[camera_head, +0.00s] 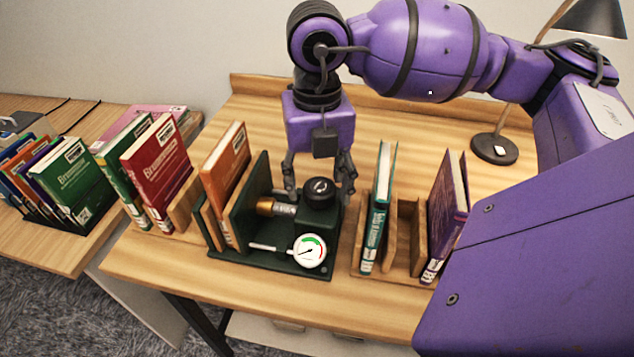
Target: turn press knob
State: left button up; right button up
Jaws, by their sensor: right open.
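The press (318,223) is a dark green device on the wooden desk, with a round black knob (319,190) on top. A white dial gauge (310,251) with a green and red arc is on its front, and a brass fitting (273,207) is on its left side. An orange book (225,170) stands in the press's left end, beside an upright green plate (250,203). My right gripper (320,190) points down over the knob with its fingers open, one on each side of it. Whether the fingers touch the knob cannot be told. My left gripper is not in view.
A teal book (377,210) and a purple book (446,215) stand in a wooden rack right of the press. Red and green books (158,165) stand to the left. A desk lamp (494,148) is at the back right. More books fill a rack on the left table.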

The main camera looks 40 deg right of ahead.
jog(key=shift+f, duration=0.3)
jog(key=c, duration=1.1)
jog(key=shift+n, duration=0.3)
